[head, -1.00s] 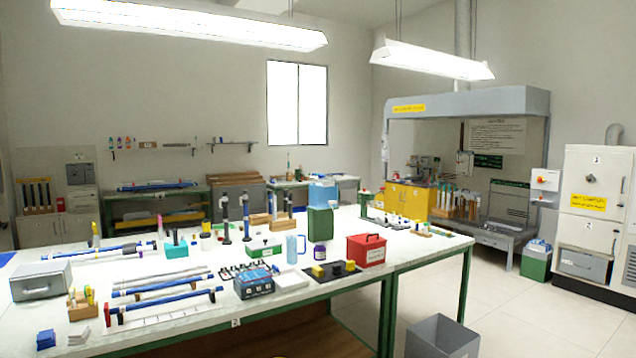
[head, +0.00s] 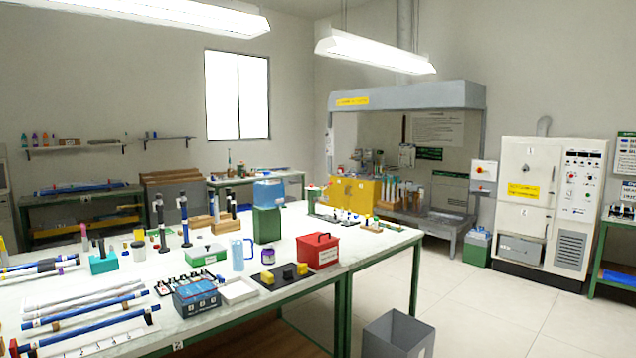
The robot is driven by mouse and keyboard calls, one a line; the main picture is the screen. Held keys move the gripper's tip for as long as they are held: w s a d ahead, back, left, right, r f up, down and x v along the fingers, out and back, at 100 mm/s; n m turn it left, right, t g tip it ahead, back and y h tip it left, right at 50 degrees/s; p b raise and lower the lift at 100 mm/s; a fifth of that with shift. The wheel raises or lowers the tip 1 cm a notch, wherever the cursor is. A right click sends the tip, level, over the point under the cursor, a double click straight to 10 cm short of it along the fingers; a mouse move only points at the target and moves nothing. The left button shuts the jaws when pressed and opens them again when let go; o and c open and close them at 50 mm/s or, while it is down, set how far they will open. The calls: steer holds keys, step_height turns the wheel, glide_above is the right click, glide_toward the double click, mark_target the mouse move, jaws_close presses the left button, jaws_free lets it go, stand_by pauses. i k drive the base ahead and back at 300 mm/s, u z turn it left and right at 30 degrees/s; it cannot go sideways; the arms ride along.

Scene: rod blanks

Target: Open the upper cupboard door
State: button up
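A tall white cabinet (head: 513,150) stands against the right wall in the head view. My gripper and arm are not in view.
A long white workbench (head: 385,243) with tools, rods and a red box (head: 317,251) fills the left and middle. A grey open bin (head: 397,335) stands on the floor before it. A grey-hooded station (head: 407,95) is left of the cabinet. The floor before the cabinet is clear.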

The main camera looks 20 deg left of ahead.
mark_target(196, 192)
steer(key=z, duration=0.1)
steer(key=i, duration=8.4)
steer(key=u, duration=2.7)
steer(key=i, duration=0.4)
steer(key=z, duration=0.2)
